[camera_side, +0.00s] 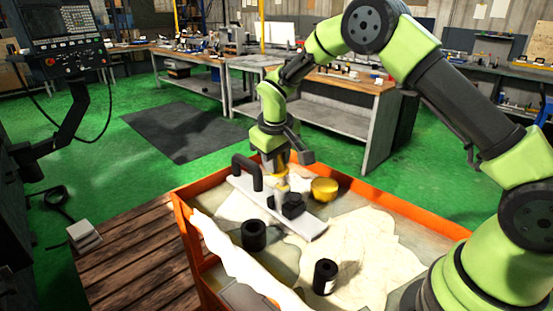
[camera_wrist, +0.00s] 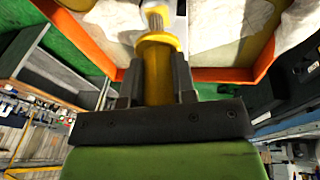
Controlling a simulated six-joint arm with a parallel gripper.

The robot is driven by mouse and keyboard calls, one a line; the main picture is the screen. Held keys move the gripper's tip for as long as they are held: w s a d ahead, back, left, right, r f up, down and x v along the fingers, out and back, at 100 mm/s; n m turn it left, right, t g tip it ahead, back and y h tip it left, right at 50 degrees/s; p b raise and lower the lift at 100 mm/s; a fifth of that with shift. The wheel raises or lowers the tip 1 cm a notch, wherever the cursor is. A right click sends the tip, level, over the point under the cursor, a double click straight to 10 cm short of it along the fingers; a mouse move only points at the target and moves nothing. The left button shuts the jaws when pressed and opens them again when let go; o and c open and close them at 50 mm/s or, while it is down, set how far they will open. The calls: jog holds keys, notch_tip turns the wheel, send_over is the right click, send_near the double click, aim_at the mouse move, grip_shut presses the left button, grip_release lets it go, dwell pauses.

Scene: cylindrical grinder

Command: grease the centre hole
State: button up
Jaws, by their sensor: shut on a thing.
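My gripper (camera_side: 281,160) points down over the orange-rimmed tray. In the wrist view my gripper (camera_wrist: 158,68) is shut on a yellow-handled brush (camera_wrist: 157,80) with a grey ribbed tip. In the side view the yellow of the brush (camera_side: 281,176) shows just below the jaws. Under it stands a pale upright cylinder (camera_side: 282,192) on a white board, beside a black block (camera_side: 293,206). I cannot tell whether the brush touches the cylinder. The centre hole is not visible. A yellow pot (camera_side: 324,190) stands to the right of the board.
Two black cylinders, one (camera_side: 254,235) near the board and one (camera_side: 325,277) nearer the front, stand in the tray (camera_side: 187,234). Pale cloth (camera_side: 368,250) covers open tray floor at right.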

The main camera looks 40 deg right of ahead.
jog(key=shift+r, duration=3.05)
